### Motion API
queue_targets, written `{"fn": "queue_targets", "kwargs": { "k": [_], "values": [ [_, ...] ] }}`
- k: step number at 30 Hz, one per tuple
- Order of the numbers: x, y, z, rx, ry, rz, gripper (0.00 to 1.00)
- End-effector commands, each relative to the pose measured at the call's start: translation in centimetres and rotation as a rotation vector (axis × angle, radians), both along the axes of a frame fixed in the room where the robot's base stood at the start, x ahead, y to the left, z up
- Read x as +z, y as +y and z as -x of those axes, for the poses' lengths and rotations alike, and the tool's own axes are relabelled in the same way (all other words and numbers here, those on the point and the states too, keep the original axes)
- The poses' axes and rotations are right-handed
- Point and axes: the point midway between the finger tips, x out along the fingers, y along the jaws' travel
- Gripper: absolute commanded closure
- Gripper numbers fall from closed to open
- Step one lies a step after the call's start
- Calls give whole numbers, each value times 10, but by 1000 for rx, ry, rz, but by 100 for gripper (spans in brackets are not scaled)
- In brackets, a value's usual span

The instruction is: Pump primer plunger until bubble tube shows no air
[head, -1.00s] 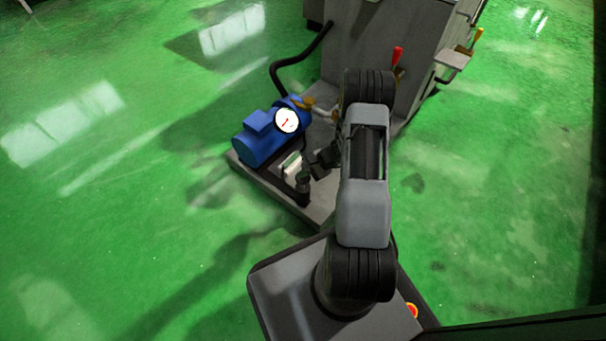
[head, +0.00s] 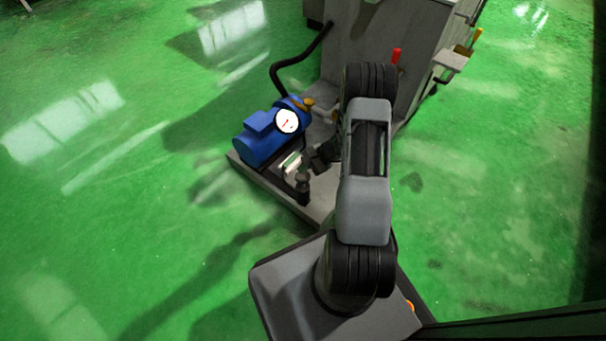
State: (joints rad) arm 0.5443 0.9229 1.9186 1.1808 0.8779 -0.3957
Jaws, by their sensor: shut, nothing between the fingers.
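The blue pump (head: 262,140) with a round white gauge (head: 287,121) sits on a grey base plate (head: 320,198). In front of it is a small pale block with a green strip (head: 292,162), which may be the bubble tube; any air inside is too small to tell. A dark upright post with a round knob (head: 303,186), possibly the primer plunger, stands at the plate's near side. My gripper (head: 311,163) is shut and empty, just above and right of the knob, close to the pale block. My arm partly hides it, and contact cannot be told.
A black hose (head: 281,68) curves from the cabinet to the pump. The green floor is clear on both sides.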

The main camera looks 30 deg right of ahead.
Motion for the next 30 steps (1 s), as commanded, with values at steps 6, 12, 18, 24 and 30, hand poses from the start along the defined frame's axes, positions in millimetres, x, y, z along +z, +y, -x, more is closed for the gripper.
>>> {"fn": "queue_targets", "kwargs": {
  "k": [6, 12, 18, 24, 30],
  "values": [
    [26, 0, 0, 1, 0, -1, 100],
    [31, 0, 0, 0, 2, -1, 100],
    [30, 0, 0, 0, 2, -1, 100],
    [30, 0, 0, 0, 2, -1, 100],
    [30, 0, 0, 0, 2, -1, 100]
  ]
}}
